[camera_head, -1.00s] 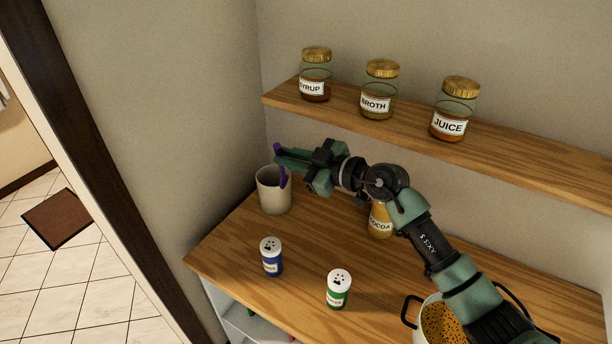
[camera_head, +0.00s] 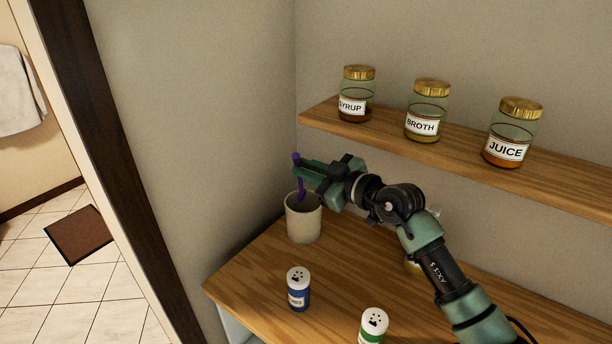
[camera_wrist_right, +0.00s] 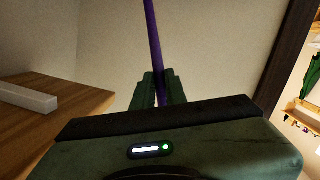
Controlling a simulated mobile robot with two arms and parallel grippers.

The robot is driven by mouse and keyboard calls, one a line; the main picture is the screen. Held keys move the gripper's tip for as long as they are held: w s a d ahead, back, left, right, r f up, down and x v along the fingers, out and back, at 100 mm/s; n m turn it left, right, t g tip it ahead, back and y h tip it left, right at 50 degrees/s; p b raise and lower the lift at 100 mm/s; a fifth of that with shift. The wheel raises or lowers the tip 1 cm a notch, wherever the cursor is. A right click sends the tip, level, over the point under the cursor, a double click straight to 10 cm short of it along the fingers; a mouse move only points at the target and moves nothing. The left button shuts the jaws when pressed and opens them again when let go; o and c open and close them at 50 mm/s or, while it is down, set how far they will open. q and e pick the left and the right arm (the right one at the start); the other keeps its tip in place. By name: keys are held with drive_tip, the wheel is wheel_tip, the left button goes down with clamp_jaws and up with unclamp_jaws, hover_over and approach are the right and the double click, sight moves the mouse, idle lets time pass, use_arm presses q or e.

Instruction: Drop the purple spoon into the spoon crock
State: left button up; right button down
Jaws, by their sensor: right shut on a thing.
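The purple spoon (camera_head: 301,187) hangs roughly upright from my right gripper (camera_head: 305,171), which is shut on it near its upper end. In the right wrist view the spoon (camera_wrist_right: 154,45) runs up from between the two green fingers (camera_wrist_right: 158,90). The spoon crock (camera_head: 303,224) is a pale beige cup standing at the far left of the wooden counter. The gripper is above the crock, and the spoon's lower end shows at the crock's mouth. I cannot tell how far inside it is. My left gripper is not in view.
A blue-labelled shaker (camera_head: 298,290) and a green-labelled shaker (camera_head: 373,327) stand in front. A jar (camera_head: 412,267) is mostly hidden behind my right arm. The shelf (camera_head: 455,150) above holds syrup, broth and juice jars. A wall closes the left side.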

drive_tip(key=w+f+b, duration=0.4)
drive_tip(key=f+b, duration=0.2)
drive_tip(key=f, duration=0.2)
drive_tip(key=shift+d+f, duration=0.25)
drive_tip(key=shift+f, duration=0.15)
drive_tip(key=shift+w, duration=0.1)
drive_tip(key=c, duration=1.4)
unclamp_jaws()
drive_tip(key=shift+o, duration=0.2)
drive_tip(key=v, duration=0.7)
drive_tip(key=shift+s+d+b, duration=0.25)
drive_tip(key=shift+s+b, duration=0.05)
drive_tip(key=shift+b, duration=0.1)
